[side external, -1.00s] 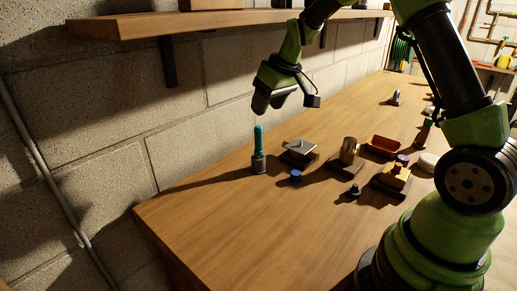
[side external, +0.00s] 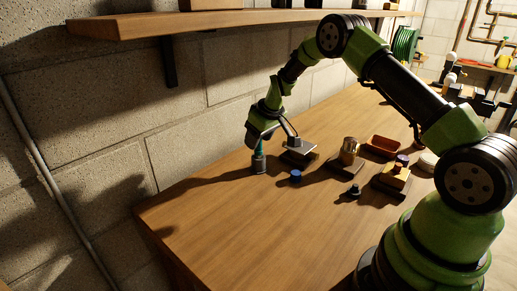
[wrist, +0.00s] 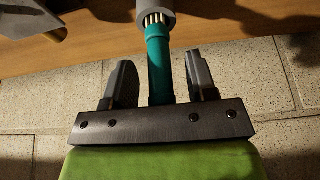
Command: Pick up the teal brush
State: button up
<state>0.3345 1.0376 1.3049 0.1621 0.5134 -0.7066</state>
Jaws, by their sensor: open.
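The teal brush (wrist: 159,65) stands upright in a small grey holder (side external: 259,163) near the far-left edge of the wooden table. In the side view only a little of the brush (side external: 259,147) shows below my gripper (side external: 257,141). My gripper has come down over the brush from above. In the wrist view its two dark fingers (wrist: 160,80) are apart, one on each side of the teal handle, with a gap on both sides. The grey holder end (wrist: 155,14) shows at the top of the wrist view, with pale bristles or pins at its mouth.
A dark block with a grey plate (side external: 299,151) stands just right of the holder. A blue-capped piece (side external: 296,176), a brass cylinder (side external: 349,150) and an orange tray (side external: 383,146) lie further right. The block wall is close behind. The front-left table (side external: 220,220) is clear.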

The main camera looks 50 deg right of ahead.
jog(key=shift+w+f, duration=0.1)
jog(key=shift+f, duration=0.1)
grip_shut()
jog(key=shift+r, duration=0.1)
